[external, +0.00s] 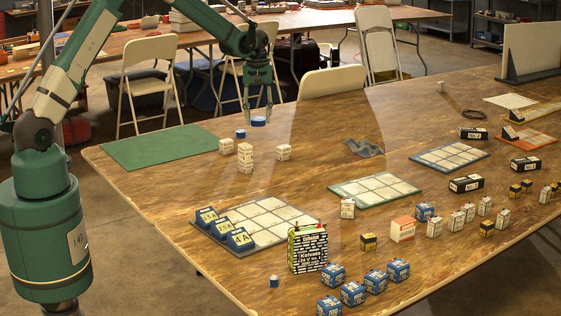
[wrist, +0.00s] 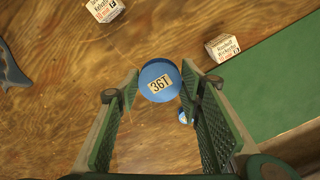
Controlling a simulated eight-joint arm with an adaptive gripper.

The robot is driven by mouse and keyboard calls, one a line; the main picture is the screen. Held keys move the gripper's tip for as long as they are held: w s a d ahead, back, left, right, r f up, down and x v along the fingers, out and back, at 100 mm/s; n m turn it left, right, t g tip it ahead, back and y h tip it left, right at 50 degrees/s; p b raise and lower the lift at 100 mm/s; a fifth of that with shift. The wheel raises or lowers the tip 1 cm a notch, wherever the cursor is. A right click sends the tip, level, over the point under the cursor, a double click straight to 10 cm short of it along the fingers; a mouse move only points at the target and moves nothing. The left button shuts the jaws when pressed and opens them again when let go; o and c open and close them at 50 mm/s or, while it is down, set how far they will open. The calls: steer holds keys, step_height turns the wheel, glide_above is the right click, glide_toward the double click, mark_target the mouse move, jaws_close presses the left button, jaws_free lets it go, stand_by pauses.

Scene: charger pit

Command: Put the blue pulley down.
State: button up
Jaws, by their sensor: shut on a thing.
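My gripper (external: 259,108) is shut on the blue pulley (external: 258,121), which hangs just below the fingertips over the table's back part, near the green mat. In the wrist view the pulley (wrist: 153,73) is a round blue disc with a pale "36T" label, facing the camera between the two green finger pads. It appears to be off the table, though its exact height is hard to tell. A second small blue piece (external: 240,134) stands on the table to the left and shows partly behind the right finger in the wrist view (wrist: 183,117).
The green mat (external: 158,147) lies to the left. Several small white boxes (external: 245,158) stand nearby, one stacked upright. The tile tray (external: 270,218) with blue blocks is nearer the camera. Bare wood lies between.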

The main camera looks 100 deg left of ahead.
steer(key=w+d+m, duration=0.9)
steer(key=w+d, duration=2.4)
steer(key=d, duration=0.3)
steer(key=m, duration=0.9)
glide_above(358, 271)
steer(key=shift+r, duration=0.15)
steer(key=shift+f+b, duration=0.8)
steer(key=shift+f, duration=2.35)
steer(key=shift+f+b, duration=0.35)
steer(key=shift+f, duration=1.5)
